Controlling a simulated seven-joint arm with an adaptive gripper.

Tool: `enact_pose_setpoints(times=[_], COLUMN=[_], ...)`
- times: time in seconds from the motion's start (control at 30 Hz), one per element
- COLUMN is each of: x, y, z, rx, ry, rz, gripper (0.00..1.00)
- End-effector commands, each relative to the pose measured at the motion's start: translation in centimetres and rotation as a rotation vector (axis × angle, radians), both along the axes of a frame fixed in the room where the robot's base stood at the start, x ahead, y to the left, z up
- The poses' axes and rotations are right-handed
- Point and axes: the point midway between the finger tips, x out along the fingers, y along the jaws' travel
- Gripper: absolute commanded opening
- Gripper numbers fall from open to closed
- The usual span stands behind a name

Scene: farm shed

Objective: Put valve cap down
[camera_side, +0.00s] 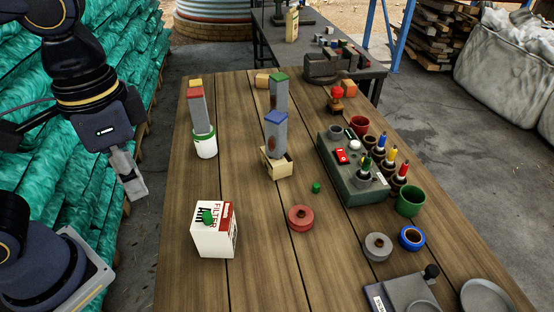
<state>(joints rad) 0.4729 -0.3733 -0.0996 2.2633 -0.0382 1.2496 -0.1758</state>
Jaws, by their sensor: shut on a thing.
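My gripper (130,178) hangs at the left, off the table's left edge and above the floor. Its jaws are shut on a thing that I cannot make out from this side. No valve cap can be told for certain. A small green knobbed piece (207,216) lies on top of the white and red filter box (214,243), to the right of and below my gripper in the picture. Another small green piece (316,187) stands on the bare wood near the middle of the table.
The plank table (262,225) has free room around the filter box. A red round part (300,218) lies mid-table. Block stacks rise from a white cup (205,145) and a wooden box (276,163). A green-grey holder (350,180) with bottles stands at the right.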

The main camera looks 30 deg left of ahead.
Motion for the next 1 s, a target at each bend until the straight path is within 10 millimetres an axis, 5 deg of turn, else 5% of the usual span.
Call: enact_pose_setpoints(times=[0.57,0.67,1.0], x=[-2.8,-1.7,6.3], y=[1.9,1.7,-1.4], z=[0.3,-0.1,-4.7], rx=[0.009,0.005,0.008], ry=[0.009,0.005,0.007], rz=[0.762,0.774,0.772], gripper=[0.06,0.06,0.06])
